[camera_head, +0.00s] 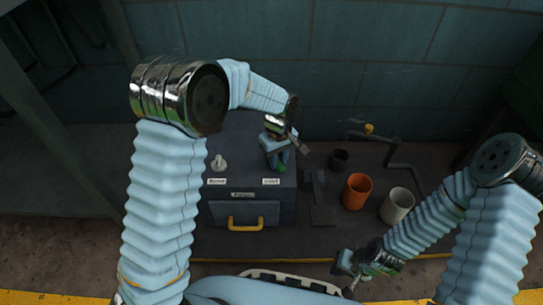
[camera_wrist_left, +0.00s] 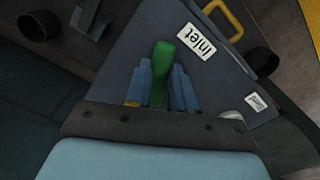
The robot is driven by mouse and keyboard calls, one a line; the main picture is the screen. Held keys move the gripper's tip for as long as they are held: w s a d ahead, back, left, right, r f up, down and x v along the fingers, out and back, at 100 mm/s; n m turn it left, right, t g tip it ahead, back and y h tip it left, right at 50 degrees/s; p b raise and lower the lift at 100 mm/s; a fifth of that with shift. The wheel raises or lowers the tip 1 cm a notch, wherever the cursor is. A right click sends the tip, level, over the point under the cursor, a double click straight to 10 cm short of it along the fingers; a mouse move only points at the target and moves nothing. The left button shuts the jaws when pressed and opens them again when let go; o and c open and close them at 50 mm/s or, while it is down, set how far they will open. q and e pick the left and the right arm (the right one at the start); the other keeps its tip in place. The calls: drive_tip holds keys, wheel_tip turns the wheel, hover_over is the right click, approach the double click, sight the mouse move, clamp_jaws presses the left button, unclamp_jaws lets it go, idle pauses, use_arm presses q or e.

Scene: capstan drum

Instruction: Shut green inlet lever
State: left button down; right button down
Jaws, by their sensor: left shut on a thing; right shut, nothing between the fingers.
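The green inlet lever (camera_wrist_left: 162,65) stands on top of the dark grey box (camera_wrist_left: 222,88), beside the white "Inlet" label (camera_wrist_left: 196,41). My left gripper (camera_wrist_left: 160,82) has its blue fingers on either side of the lever and is shut on it. In the head view a bit of the green lever (camera_head: 282,167) shows below the left gripper (camera_head: 277,153); the rest is hidden by the gripper. My right gripper (camera_head: 350,272) is shut and empty, low over the floor at the lower right, away from the box.
A white lever (camera_head: 218,163) stands on the box's left side. The box front has a drawer with a yellow handle (camera_head: 245,222). An orange cup (camera_head: 357,191), a white cup (camera_head: 397,205) and a dark cup (camera_head: 339,160) stand to the right, near a pipe with a yellow knob (camera_head: 369,128).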

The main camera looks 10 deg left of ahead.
use_arm(q)
drive_tip(key=n, duration=0.1)
drive_tip(key=n+p, duration=0.1)
drive_tip(key=shift+w+d+r+n, duration=0.15)
drive_tip(key=shift+w+d+n, duration=0.2)
drive_tip(key=shift+w+n, duration=0.05)
drive_tip(key=n+p, duration=0.2)
drive_tip(key=shift+w+d+n, duration=0.2)
drive_tip(key=shift+w+n, duration=0.2)
drive_tip(key=n+p, duration=0.1)
drive_tip(key=w+n+p, duration=0.1)
drive_tip(key=n+p, duration=0.1)
drive_tip(key=n, duration=0.1)
drive_tip(key=shift+w+d, duration=0.15)
drive_tip(key=shift+w, duration=0.1)
drive_tip(key=shift+w+n+p, duration=0.2)
drive_tip(key=shift+n+p, duration=0.15)
drive_tip(key=shift+n, duration=0.3)
drive_tip(key=shift+w+n+p, duration=0.2)
drive_tip(key=shift+n+p, duration=0.15)
drive_tip(key=shift+n, duration=0.3)
drive_tip(key=c, duration=1)
unclamp_jaws()
drive_tip(key=shift+o, duration=0.2)
